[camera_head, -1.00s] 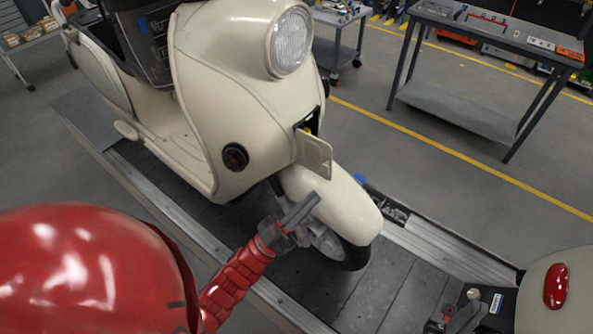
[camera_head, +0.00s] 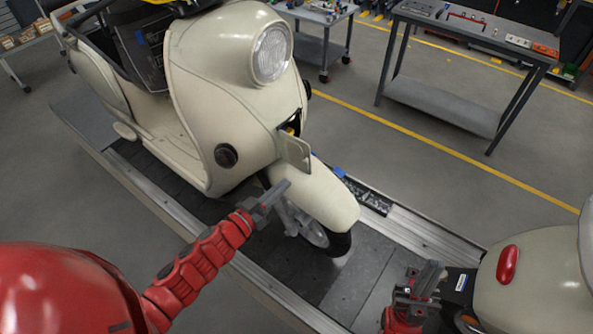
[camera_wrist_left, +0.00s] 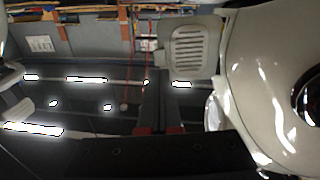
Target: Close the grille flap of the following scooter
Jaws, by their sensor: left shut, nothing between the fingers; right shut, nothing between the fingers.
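A cream scooter (camera_head: 222,95) stands upright on the conveyor. Its grille flap (camera_head: 294,150) stands open, swung out from the front of the body above the front fender. The flap's slatted face shows in the left wrist view (camera_wrist_left: 187,48), just right of and above the fingers. My left gripper (camera_head: 282,188) is shut and empty, in front of the scooter, below and left of the flap and apart from it. The left fingers also show in the left wrist view (camera_wrist_left: 160,92). My right gripper (camera_head: 428,272) is shut and empty near the rear of another cream scooter (camera_head: 540,278).
The slat conveyor (camera_head: 345,275) runs diagonally with metal side rails. The second scooter's rear, with a red tail light (camera_head: 507,264), fills the lower right. A grey workbench (camera_head: 470,30) and a small cart (camera_head: 318,45) stand behind on clear floor.

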